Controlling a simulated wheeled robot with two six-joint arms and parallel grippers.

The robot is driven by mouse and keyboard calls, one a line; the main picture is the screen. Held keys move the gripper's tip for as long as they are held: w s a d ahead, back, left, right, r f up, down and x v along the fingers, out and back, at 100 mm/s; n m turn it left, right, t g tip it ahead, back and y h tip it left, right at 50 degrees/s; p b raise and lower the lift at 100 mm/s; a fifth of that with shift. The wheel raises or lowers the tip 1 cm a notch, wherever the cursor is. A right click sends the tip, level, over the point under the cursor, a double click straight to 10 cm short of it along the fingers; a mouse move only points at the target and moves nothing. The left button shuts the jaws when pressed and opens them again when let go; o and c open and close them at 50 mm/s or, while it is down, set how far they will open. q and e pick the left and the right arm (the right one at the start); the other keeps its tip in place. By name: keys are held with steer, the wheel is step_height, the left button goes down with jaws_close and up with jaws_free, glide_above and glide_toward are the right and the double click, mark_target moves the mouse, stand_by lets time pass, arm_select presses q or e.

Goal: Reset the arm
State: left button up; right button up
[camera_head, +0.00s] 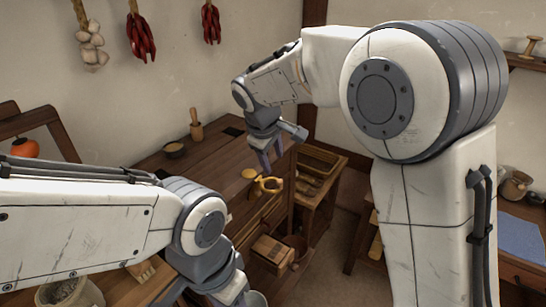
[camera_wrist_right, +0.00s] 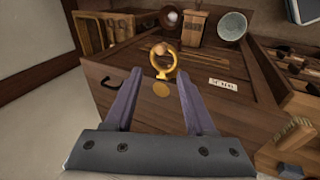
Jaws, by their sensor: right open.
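My right gripper (camera_head: 269,160) hangs over the right end of the wooden counter (camera_head: 220,152) in the head view. In the right wrist view its two fingers (camera_wrist_right: 158,85) are spread, with nothing clamped between them. A yellow ring-shaped thing (camera_head: 270,185) shows just below it in the head view, and beyond the fingertips in the wrist view (camera_wrist_right: 165,66). My left arm crosses the lower left of the head view; its gripper (camera_head: 228,292) is at the bottom edge and its fingertips are cut off or hidden.
A small bowl (camera_head: 174,149) and a wooden grinder-like thing (camera_head: 196,125) stand at the back of the counter. A wooden crate (camera_head: 272,252) sits low beside it. A second table (camera_head: 519,270) is at the right. Garlic (camera_head: 92,46) and red peppers (camera_head: 140,37) hang on the wall.

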steer(key=s+f+m+g+y, duration=0.1)
steer(key=s+f+g, duration=0.1)
steer(key=s, duration=1.4)
steer(key=s+f+m+g+y, duration=0.1)
steer(key=s+f+m+g, duration=0.1)
steer(key=s, duration=1.4)
steer(key=shift+s+d+f+y, duration=0.25)
steer(key=shift+f+y, duration=0.15)
steer(key=shift+f, duration=0.4)
